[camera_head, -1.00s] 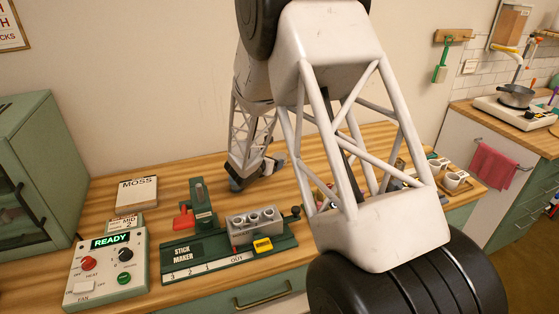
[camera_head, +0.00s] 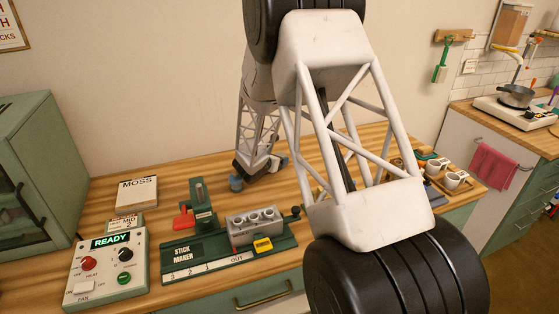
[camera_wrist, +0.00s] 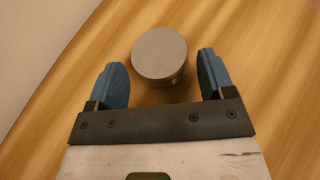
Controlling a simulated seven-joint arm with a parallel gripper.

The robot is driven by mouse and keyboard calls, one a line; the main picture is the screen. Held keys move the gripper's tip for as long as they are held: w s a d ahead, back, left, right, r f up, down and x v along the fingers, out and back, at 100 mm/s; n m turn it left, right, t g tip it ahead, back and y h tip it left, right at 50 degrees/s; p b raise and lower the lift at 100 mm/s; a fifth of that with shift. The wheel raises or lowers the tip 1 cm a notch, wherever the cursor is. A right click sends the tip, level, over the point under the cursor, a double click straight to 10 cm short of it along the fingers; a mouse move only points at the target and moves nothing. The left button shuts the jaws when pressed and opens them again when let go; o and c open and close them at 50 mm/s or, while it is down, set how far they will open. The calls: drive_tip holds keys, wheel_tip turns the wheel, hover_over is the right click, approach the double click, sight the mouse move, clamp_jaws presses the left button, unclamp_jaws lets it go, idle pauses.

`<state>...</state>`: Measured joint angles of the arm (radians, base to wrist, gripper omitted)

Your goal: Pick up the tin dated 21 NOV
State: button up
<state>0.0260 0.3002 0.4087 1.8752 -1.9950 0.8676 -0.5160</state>
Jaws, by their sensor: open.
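A round grey tin (camera_wrist: 159,54) stands on the wooden table, seen from above in the wrist view. Its lid is plain there and no date can be read, so I cannot tell whether it is the 21 NOV tin. My gripper (camera_wrist: 160,62) is open, with one blue finger on each side of the tin and a gap on both sides. I cannot tell its height over the table. In the head view a small blue-grey cylinder (camera_head: 236,184), apparently this tin, stands just below the dark end of my gripper (camera_head: 252,168).
The green stick maker (camera_head: 228,248) stands in front of the tin. The control box (camera_head: 104,270) reading READY, the MOSS block (camera_head: 136,194) and a green cabinet (camera_head: 38,170) are to the left. White cups (camera_head: 453,178) are at the right. My arm hides the table's middle right.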

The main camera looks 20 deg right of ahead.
drive_tip(key=shift+x, duration=1.35)
drive_tip(key=c, duration=0.7)
